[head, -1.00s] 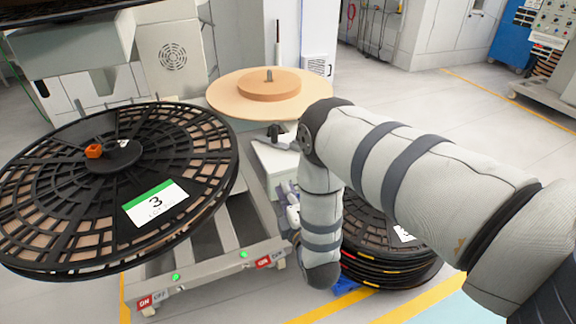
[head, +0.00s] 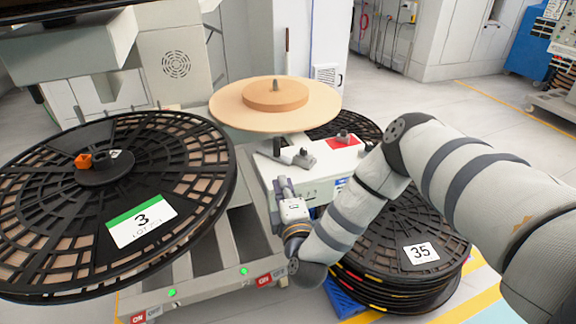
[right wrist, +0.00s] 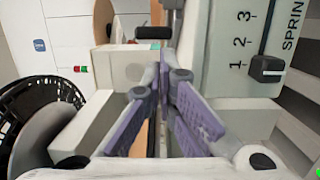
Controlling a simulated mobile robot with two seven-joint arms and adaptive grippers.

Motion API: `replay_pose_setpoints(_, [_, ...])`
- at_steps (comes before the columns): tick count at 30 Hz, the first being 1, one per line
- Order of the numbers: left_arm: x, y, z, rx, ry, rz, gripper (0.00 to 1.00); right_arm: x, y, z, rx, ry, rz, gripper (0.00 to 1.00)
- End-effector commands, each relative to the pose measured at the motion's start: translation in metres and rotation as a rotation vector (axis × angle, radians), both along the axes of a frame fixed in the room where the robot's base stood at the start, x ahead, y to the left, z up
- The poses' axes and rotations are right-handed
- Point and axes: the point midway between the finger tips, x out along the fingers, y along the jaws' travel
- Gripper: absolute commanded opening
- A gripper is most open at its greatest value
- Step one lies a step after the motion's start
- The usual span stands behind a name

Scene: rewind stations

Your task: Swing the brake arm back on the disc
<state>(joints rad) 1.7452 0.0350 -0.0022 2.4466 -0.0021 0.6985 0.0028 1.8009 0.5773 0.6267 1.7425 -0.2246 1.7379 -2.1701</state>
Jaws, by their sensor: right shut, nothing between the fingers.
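The tan disc (head: 232,103) lies flat with a smaller raised round hub and a pin at its middle. A grey brake arm (head: 296,156) with a black knob sits just in front of the disc's near edge, on a white housing (head: 312,183). I cannot tell whether it touches the disc. My right gripper (head: 284,183) is shut and empty, pointing up in front of the housing, below the brake arm. Its purple fingers (right wrist: 167,82) show in the right wrist view, with a dark bar beyond them that I cannot identify for sure. My left gripper is not in view.
A big black reel labelled 3 (head: 190,185) fills the left. A stack of black reels labelled 35 (head: 400,265) stands right of the housing, below my right arm. A spring scale with a black slider (right wrist: 266,67) is close right of the fingers in the wrist view.

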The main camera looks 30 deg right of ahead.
Motion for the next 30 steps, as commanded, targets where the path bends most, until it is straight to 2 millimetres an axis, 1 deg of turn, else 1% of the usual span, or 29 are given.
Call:
replay_pose_setpoints(1, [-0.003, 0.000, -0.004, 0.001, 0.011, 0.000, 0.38, 0.009, -0.005, -0.004, -0.001, 0.003, -0.004, 0.00])
replay_pose_setpoints(6, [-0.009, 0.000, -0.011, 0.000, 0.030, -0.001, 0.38, 0.043, -0.019, -0.005, -0.001, 0.003, -0.003, 0.00])
replay_pose_setpoints(7, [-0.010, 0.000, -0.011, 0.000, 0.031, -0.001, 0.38, 0.047, -0.024, -0.004, -0.001, 0.004, -0.005, 0.00])
replay_pose_setpoints(10, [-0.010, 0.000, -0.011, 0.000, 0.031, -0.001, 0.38, 0.052, -0.040, -0.002, -0.001, 0.003, -0.004, 0.00])
replay_pose_setpoints(15, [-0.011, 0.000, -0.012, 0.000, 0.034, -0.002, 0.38, 0.059, -0.053, -0.001, 0.000, 0.002, -0.001, 0.00])
replay_pose_setpoints(26, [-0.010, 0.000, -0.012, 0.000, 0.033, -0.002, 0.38, 0.060, -0.055, -0.001, -0.001, 0.001, 0.001, 0.00])
replay_pose_setpoints(30, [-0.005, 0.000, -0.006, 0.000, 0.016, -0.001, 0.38, 0.059, -0.054, -0.003, 0.000, 0.008, 0.026, 0.00])
